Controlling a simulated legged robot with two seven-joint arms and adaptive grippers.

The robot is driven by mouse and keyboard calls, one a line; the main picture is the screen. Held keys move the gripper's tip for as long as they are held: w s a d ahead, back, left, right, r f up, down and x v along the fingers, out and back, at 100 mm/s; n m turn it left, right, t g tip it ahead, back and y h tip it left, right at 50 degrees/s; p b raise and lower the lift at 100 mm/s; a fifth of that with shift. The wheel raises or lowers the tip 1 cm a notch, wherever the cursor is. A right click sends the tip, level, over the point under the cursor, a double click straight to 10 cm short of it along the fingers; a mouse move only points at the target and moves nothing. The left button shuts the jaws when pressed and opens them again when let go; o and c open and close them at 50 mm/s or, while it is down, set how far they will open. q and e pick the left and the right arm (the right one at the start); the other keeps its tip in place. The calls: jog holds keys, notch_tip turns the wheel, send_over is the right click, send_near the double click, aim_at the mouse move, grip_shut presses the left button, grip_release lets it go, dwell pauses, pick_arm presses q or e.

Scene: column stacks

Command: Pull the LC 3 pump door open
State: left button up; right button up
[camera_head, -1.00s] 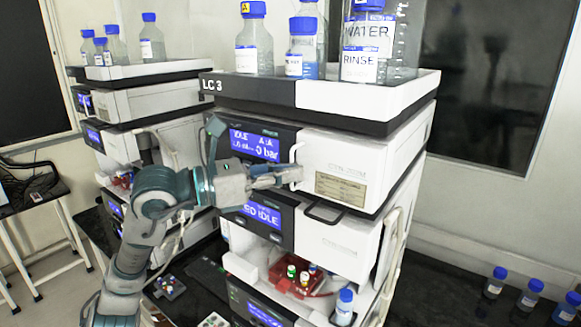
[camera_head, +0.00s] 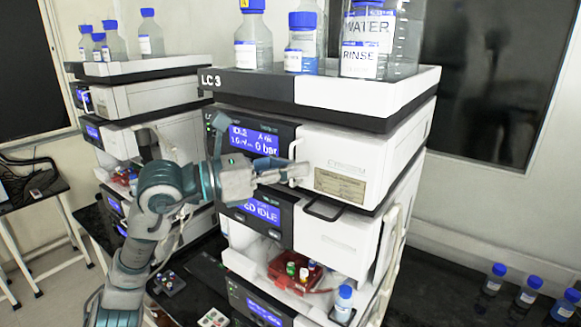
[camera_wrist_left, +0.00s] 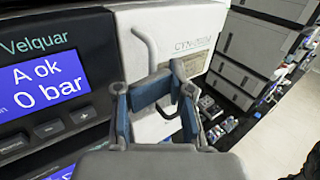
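The LC 3 pump (camera_head: 248,146) is the upper module of the nearer stack, with a blue display on its dark left front. Its white door (camera_head: 350,160) looks closed and carries a beige label. A pale curved handle (camera_wrist_left: 145,45) stands on the door's left part; its upper bend shows in the wrist view and its lower part is partly hidden behind my fingers. My left gripper (camera_head: 298,172) is at the handle. In the wrist view its blue-padded fingers (camera_wrist_left: 172,95) are apart, with white showing between them. I cannot tell whether they touch the handle. My right gripper is in neither view.
A tray (camera_head: 365,92) of bottles tops the stack. Below the pump is another module with a dark handle (camera_head: 322,211), then an open bay with a red vial rack (camera_head: 290,283). A second stack (camera_head: 150,100) stands left. Several blue-capped bottles (camera_head: 527,293) stand on the bench at right.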

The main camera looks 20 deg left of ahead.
pick_arm(q)
jog(key=shift+w+a+f, duration=0.15)
jog(key=shift+a+f, duration=0.05)
jog(key=b+v, duration=0.2)
jog(key=v, duration=1.7)
jog(key=shift+a+b, duration=0.3)
jog(key=shift+a, duration=0.1)
dwell(0.3)
jog(key=shift+r, duration=0.1)
